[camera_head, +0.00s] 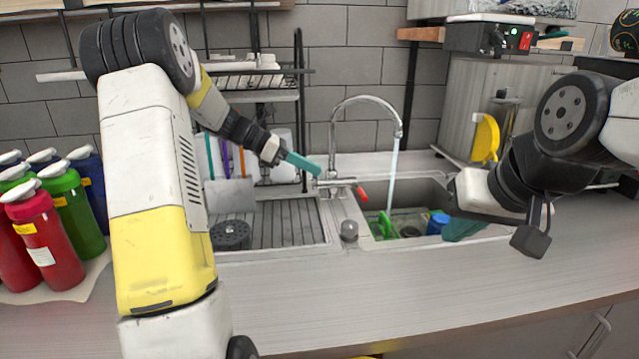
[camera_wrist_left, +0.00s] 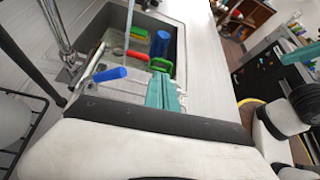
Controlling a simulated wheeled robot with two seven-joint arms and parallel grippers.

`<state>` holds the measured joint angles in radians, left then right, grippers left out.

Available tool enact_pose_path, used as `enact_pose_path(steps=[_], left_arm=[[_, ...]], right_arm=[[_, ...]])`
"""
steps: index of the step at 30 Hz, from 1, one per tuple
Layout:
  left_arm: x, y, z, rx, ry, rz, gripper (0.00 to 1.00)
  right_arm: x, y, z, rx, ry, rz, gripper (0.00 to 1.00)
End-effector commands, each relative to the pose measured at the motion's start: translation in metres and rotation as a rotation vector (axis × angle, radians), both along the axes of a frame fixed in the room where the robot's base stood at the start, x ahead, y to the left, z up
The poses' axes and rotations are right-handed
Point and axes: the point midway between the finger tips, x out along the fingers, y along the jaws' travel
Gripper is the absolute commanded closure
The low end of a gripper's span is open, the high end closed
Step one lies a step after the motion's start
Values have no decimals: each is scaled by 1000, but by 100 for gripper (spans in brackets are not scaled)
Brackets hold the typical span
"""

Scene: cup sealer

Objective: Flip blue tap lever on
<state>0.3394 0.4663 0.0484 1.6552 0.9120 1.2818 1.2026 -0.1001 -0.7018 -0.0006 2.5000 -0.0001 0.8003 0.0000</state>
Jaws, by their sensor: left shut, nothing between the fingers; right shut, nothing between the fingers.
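The chrome tap (camera_head: 367,100) arches over the sink, and a water stream (camera_head: 392,175) falls from its spout. Its red lever (camera_head: 362,194) points right in the head view and also shows in the left wrist view (camera_wrist_left: 137,54). The blue lever (camera_wrist_left: 110,74) shows in the left wrist view, to the left of my left gripper (camera_wrist_left: 162,92); I cannot make it out in the head view. My left gripper (camera_head: 316,169), with teal fingers, is shut and empty close beside the tap body. My right gripper (camera_head: 465,228) is shut and empty at the sink's right edge, partly hidden by its wrist.
The sink basin (camera_head: 425,190) holds a green item (camera_head: 386,224) and a blue item (camera_head: 437,222). A ribbed drainboard (camera_head: 290,222) lies left of it. Several coloured bottles (camera_head: 50,235) stand at far left. The front counter (camera_head: 380,295) is clear.

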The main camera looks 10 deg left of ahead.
Motion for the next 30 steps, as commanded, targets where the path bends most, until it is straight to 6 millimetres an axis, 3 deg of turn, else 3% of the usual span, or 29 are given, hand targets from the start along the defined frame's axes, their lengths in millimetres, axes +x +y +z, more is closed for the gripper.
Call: enact_pose_path(steps=[6, 12, 18, 30], left_arm=[[-53, -9, 2, 2, 6, 6, 100], [-87, -16, 5, 4, 8, 6, 100], [-101, -19, 5, 4, 8, 6, 100], [-105, -20, 6, 16, -4, -4, 100]], right_arm=[[0, 0, 0, -1, 1, 1, 100], [0, 0, 0, -1, 1, 1, 100], [0, 0, 0, 0, 1, 0, 100], [0, 0, 0, -1, 2, 1, 100]])
